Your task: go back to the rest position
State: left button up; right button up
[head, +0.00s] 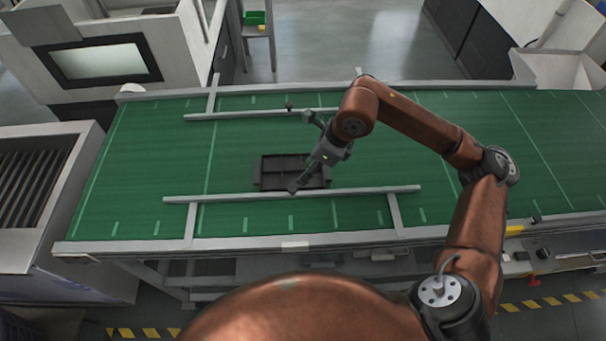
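My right gripper (304,174) hangs at the end of the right arm, which reaches in from the right. It is above the right part of a dark, divided tray (272,160) and covers some of it. The tray lies on the green conveyor belt between two grey rails. The gripper is small and dark here, so I cannot make out its finger spacing. I see nothing clearly held in it. My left arm and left gripper are out of the picture.
The green belt (450,205) is largely clear left and right of the tray. A near rail (380,190) and a far rail (235,115) run along it. A grey machine with a ribbed opening (30,185) stands at the left. A green bin (255,18) is at the back.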

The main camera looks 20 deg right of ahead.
jog(key=shift+s+d+r, duration=0.1)
jog(key=shift+s+r, duration=0.05)
jog(key=shift+r, duration=0.25)
